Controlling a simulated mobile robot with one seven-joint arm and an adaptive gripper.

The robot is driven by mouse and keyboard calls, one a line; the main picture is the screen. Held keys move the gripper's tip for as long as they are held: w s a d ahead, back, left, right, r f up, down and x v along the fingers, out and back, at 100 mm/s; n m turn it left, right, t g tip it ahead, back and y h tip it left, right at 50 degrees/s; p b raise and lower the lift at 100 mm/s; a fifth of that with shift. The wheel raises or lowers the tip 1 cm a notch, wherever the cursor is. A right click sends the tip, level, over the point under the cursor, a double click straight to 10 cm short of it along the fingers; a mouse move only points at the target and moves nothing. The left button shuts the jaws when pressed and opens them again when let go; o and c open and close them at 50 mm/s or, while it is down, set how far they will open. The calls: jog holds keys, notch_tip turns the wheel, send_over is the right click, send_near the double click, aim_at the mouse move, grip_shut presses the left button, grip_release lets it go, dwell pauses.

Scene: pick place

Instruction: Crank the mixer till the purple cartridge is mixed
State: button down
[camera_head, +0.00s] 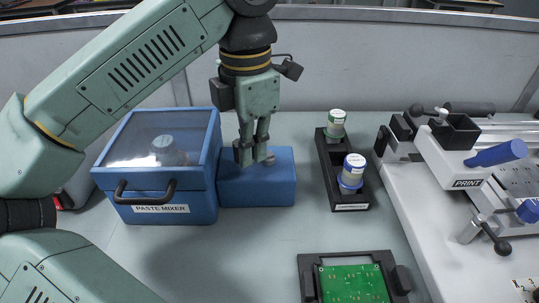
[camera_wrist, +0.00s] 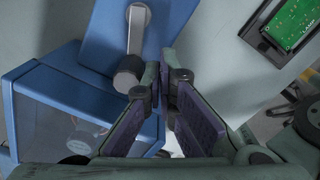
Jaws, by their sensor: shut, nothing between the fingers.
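The paste mixer (camera_head: 160,209) is a blue box with a clear lid, closed, and a black front handle (camera_head: 145,190). A cartridge with a pale top (camera_head: 168,150) shows dimly through the lid; I cannot make out purple on it. A lower blue block (camera_head: 262,190) adjoins the mixer's right side. It carries the crank, whose metal arm (camera_wrist: 137,32) and dark round knob (camera_wrist: 129,76) show in the wrist view. My gripper (camera_head: 253,156) is shut and empty above this block. In the wrist view its fingertips (camera_wrist: 161,74) are just right of the knob; I cannot tell whether they touch it.
A black rack (camera_head: 344,190) right of the block holds a green-banded cartridge (camera_head: 336,124) and a blue-banded one (camera_head: 351,174). A green circuit board (camera_head: 353,284) lies in a black fixture at the front. The print station (camera_head: 455,170) stands at right.

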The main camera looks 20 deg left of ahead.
notch_tip(320, 180, up, 5)
jog(key=p, duration=0.3)
jog(key=shift+f, duration=0.1)
dwell(0.5)
